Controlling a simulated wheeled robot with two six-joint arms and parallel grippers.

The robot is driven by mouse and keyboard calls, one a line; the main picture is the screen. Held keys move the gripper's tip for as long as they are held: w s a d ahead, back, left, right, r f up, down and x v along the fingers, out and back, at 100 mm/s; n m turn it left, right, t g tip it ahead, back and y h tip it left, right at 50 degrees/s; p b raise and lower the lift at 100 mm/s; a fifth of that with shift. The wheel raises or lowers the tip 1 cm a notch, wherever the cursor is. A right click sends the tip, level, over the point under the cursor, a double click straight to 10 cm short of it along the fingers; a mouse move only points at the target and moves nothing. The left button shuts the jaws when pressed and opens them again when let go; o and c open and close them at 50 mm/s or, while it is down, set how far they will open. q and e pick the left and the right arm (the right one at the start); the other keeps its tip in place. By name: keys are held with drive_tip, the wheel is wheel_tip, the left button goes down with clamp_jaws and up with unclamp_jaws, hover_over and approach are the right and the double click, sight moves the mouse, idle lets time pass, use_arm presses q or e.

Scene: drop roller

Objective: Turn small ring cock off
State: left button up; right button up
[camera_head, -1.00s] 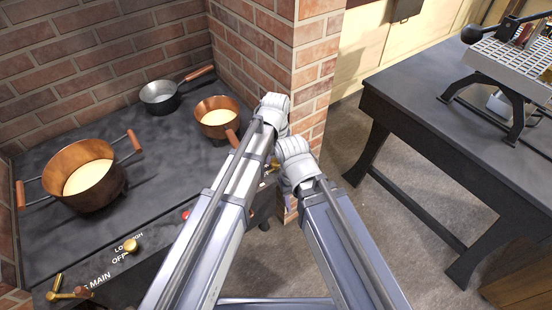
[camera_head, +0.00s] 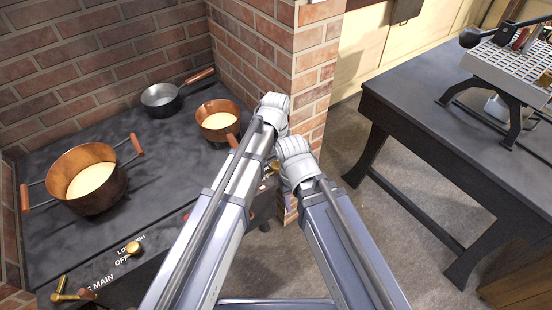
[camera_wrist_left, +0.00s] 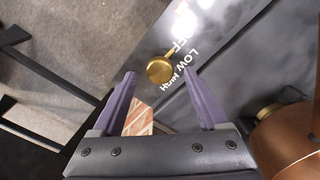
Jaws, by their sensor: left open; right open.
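A brass cock (camera_wrist_left: 160,70) with a round head and short handle shows in the left wrist view beside the OFF, LOW and HIGH lettering. My left gripper (camera_wrist_left: 159,75) is open. Its purple fingers frame the cock from either side in that view, but I cannot tell whether they touch it. In the head view a bit of brass (camera_head: 275,167) shows between my two arms, mostly hidden. My right gripper's fingers are hidden in the head view.
The dark stove top (camera_head: 150,135) carries a large copper pot (camera_head: 88,178), a small copper pan (camera_head: 218,121) and a grey pan (camera_head: 161,100). A brick pillar (camera_head: 310,65) stands behind my arms. A dark workbench (camera_head: 440,105) is at right, with open floor between.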

sight(276, 165)
use_arm(q)
wheel_tip(276, 165, up, 6)
drive_tip(key=p, duration=0.5)
drive_tip(key=s+a+r+m+p, duration=0.1)
drive_tip(key=s+a+r+p, duration=0.1)
drive_tip(key=s, duration=0.6)
drive_tip(key=s+a+r+m+y+p, duration=0.1)
drive_tip(key=s+a, duration=0.3)
drive_tip(key=s, duration=0.4)
drive_tip(key=shift+r+p, duration=0.75)
drive_tip(key=shift+p, duration=0.05)
drive_tip(key=shift+s+a, duration=0.1)
